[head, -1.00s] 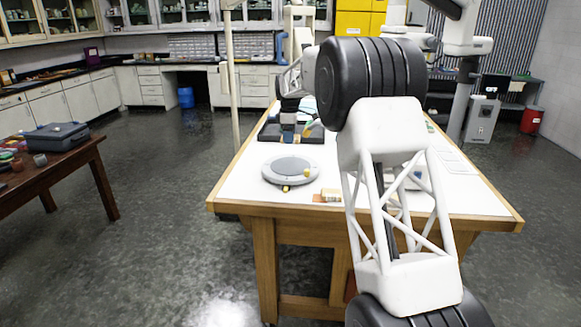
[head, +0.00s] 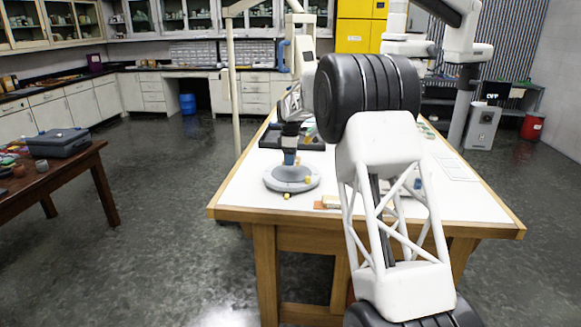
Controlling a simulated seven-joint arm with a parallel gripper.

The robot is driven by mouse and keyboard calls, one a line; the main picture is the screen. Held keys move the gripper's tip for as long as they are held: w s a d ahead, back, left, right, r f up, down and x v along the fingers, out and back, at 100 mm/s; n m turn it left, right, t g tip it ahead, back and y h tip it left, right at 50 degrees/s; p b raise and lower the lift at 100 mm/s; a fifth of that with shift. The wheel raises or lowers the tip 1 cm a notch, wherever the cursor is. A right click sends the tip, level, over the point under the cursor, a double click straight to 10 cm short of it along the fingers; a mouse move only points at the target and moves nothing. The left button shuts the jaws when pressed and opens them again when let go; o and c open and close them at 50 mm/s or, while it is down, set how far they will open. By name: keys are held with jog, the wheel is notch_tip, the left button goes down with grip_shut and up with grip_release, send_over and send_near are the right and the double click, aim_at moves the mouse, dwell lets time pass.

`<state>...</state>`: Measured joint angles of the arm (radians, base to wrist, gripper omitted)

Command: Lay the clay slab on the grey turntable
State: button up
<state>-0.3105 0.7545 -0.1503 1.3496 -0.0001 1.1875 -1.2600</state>
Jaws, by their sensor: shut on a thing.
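The grey turntable (head: 272,184) is a round disc near the front left of the white-topped table, with small yellow marks at its rim. My gripper (head: 289,162) points down over the back middle of the turntable. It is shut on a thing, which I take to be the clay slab. The slab's outline is too small and too hidden by the gripper to make out. I cannot tell whether it touches the turntable.
A tan block on an orange piece (head: 328,202) lies at the table's front edge, right of the turntable. Dark equipment (head: 268,141) stands behind the turntable. My arm hides much of the table's right middle. Bare tabletop (head: 240,190) lies left of the turntable.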

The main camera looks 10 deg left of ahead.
aim_at(290, 172)
dwell(0.3)
jog(key=shift+f, duration=1.85)
jog(key=shift+f, duration=0.1)
jog(key=o, duration=1)
notch_tip(290, 172, up, 12)
jog(key=shift+r, duration=0.1)
